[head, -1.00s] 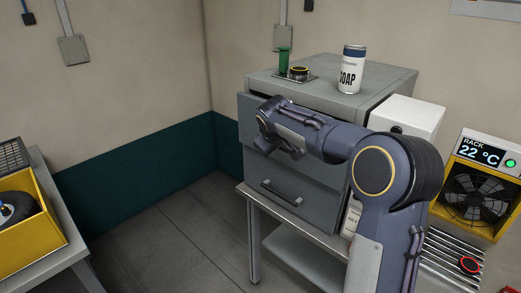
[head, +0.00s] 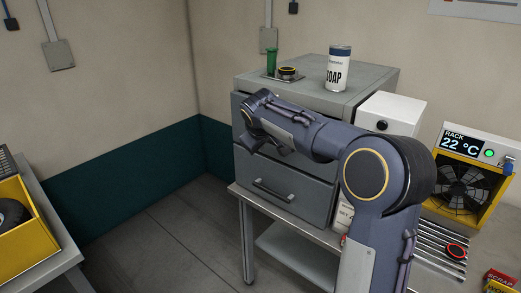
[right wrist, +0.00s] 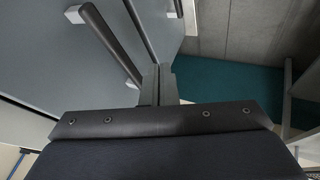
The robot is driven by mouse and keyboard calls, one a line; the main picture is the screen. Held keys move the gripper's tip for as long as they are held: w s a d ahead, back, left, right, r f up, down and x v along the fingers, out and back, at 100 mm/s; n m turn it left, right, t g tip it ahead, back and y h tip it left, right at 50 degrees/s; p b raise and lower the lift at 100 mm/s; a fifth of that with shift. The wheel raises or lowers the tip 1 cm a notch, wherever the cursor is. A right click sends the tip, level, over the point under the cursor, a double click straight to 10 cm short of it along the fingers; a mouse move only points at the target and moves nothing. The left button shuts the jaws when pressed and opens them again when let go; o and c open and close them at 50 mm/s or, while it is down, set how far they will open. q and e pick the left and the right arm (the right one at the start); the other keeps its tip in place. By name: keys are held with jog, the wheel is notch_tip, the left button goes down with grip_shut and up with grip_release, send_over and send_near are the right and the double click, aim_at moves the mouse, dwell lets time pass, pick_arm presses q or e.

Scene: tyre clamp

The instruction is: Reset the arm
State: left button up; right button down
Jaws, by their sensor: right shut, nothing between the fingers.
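My right arm (head: 300,135) reaches in from the lower right and bends across the front of the grey drawer cabinet (head: 345,88). My right gripper (head: 282,148) points down in front of the drawers, above the lower drawer's handle (head: 272,192). In the right wrist view the two fingers (right wrist: 160,84) are together with nothing between them. A dark drawer handle (right wrist: 112,45) shows just to their left there; I cannot tell whether they touch it. My left gripper is not in view.
A white box (head: 392,112) and a fan rack (head: 462,180) are at right. A yellow bin (head: 35,240) sits at left. The floor between is clear.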

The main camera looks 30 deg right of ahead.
jog(key=v, duration=0.7)
jog(key=shift+b, duration=0.35)
